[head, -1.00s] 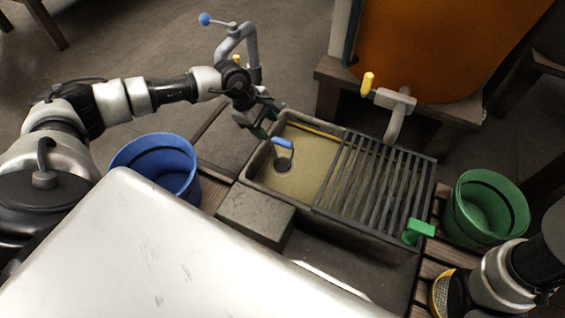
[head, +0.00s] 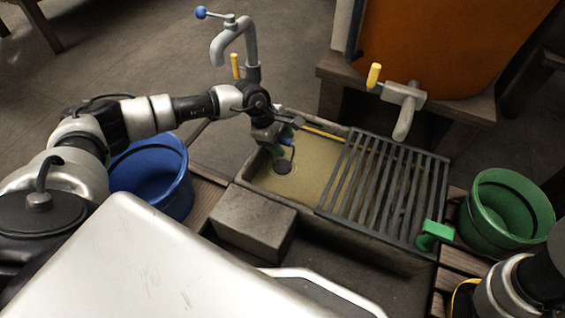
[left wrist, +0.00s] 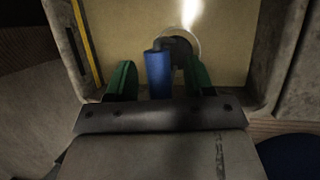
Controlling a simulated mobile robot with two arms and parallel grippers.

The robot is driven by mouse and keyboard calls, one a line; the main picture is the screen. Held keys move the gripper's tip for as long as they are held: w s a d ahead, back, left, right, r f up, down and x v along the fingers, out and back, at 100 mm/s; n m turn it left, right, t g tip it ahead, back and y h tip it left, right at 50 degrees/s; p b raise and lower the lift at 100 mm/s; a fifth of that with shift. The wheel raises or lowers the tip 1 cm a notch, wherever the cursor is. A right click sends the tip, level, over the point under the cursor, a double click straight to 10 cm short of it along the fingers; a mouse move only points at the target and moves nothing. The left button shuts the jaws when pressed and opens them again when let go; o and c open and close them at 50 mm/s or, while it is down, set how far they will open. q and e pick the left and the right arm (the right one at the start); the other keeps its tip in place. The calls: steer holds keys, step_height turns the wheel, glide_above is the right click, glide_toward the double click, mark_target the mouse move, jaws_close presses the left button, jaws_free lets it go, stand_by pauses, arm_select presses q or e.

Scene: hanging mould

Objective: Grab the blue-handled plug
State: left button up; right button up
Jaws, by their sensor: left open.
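The blue-handled plug (left wrist: 158,73) stands in the left, open part of a stone sink (head: 246,170). In the head view its dark round base (head: 283,167) shows and my gripper mostly covers the handle. My left gripper (head: 284,146) is over the plug. In the left wrist view its green fingers (left wrist: 159,77) are open, one on each side of the blue handle, with a gap on both sides; the handle is nearer the left finger.
A dark slatted grate (head: 385,190) covers the sink's right part. A stone block (head: 252,220) sits at its front. A blue bucket (head: 150,178) stands left, a green bucket (head: 505,212) right. A tap with a blue knob (head: 236,45) rises behind the sink, and a yellow-handled tap (head: 402,95) behind the grate.

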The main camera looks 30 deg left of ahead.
arm_select(q)
steer(key=shift+r, duration=0.1)
jaws_close()
steer(key=shift+r, duration=0.1)
